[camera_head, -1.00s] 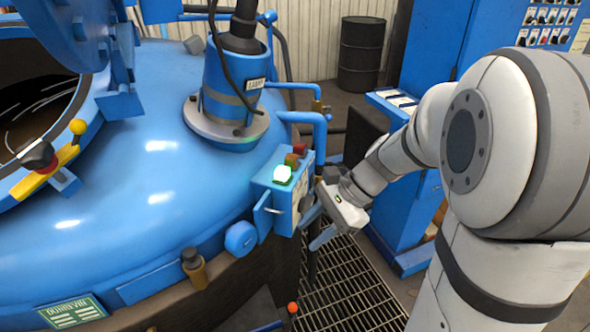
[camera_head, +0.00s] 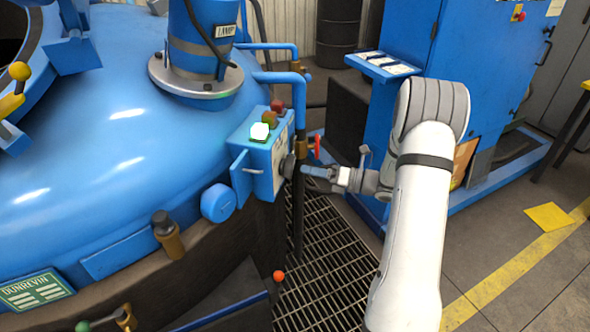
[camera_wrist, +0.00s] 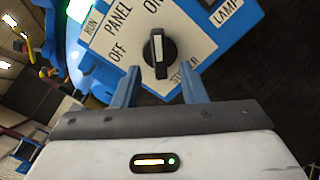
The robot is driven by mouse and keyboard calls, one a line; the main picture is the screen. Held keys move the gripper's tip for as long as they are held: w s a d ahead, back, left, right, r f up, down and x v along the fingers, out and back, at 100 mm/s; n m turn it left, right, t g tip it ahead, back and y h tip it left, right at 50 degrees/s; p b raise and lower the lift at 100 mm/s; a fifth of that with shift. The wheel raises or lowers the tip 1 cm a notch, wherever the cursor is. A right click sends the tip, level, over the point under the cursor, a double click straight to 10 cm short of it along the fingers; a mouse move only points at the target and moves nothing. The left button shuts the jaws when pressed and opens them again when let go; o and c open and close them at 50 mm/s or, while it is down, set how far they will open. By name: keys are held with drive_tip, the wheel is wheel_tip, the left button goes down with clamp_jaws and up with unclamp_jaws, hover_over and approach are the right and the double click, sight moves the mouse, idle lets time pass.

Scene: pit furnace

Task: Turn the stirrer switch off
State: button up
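The stirrer switch (camera_wrist: 157,52) is a black rotary knob with a white pointer line on a white label plate. Its line points up in the wrist view, towards the ON marking; OFF is to its left. The word below it is partly hidden by a finger but looks like STIRRER. The plate is on the right side of the blue control box (camera_head: 255,165). My gripper (camera_wrist: 161,76) is open, its two blue fingers apart just below the knob in the wrist view, with nothing between them. In the head view my gripper (camera_head: 308,171) faces the box from the right; whether it touches is unclear.
A lit green button (camera_head: 260,132) and amber and red lamps top the box. A red handle (camera_head: 317,147) on a pipe is close above my gripper. A blue cabinet (camera_head: 455,80) stands behind my arm. Floor grating (camera_head: 325,255) lies below.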

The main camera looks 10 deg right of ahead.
sight(289, 167)
drive_tip(key=x, duration=0.5)
drive_tip(key=shift+w+a, duration=0.1)
clamp_jaws()
